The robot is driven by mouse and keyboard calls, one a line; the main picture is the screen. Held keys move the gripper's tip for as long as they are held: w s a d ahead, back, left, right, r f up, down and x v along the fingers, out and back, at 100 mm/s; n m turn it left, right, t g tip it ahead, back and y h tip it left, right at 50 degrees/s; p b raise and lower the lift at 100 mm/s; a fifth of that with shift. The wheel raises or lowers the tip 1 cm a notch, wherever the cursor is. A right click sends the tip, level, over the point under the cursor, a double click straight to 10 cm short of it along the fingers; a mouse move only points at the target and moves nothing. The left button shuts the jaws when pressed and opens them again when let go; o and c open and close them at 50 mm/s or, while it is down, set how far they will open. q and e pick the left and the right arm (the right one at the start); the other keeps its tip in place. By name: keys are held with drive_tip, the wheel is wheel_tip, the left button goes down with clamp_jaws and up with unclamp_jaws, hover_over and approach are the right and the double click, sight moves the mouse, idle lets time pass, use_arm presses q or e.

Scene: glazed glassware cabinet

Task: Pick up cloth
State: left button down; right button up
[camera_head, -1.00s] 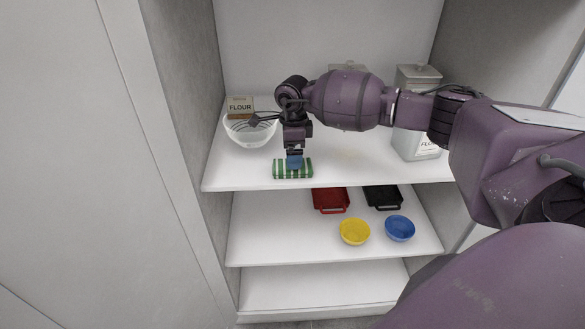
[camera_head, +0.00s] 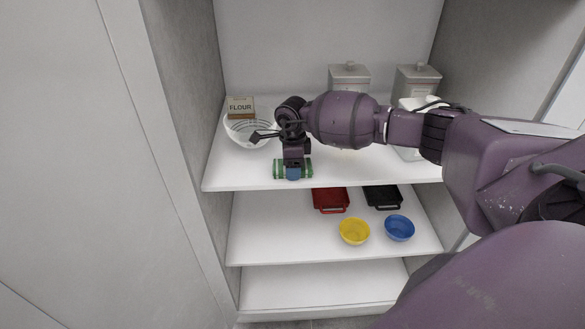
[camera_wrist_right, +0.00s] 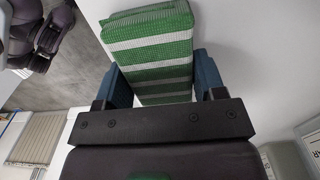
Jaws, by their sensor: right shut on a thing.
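The cloth (camera_head: 277,170) is a folded piece with green and white stripes, lying at the front edge of the top shelf. It also shows in the right wrist view (camera_wrist_right: 150,45), with part of it between the two blue finger pads. My right gripper (camera_head: 293,173) is down at the cloth and shut on it; it also shows in the right wrist view (camera_wrist_right: 163,80). The gripper hides the middle of the cloth in the head view. My left gripper is not in view.
On the top shelf (camera_head: 225,176), a white bowl (camera_head: 240,133) and a flour box (camera_head: 240,107) stand left of my arm, and canisters (camera_head: 348,76) stand behind it. Below are a red tray (camera_head: 330,200), a black tray (camera_head: 382,197), a yellow bowl (camera_head: 354,231) and a blue bowl (camera_head: 399,228).

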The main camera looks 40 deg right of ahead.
drive_tip(key=shift+c, duration=0.4)
drive_tip(key=shift+r, duration=0.55)
wheel_tip(320, 180, up, 19)
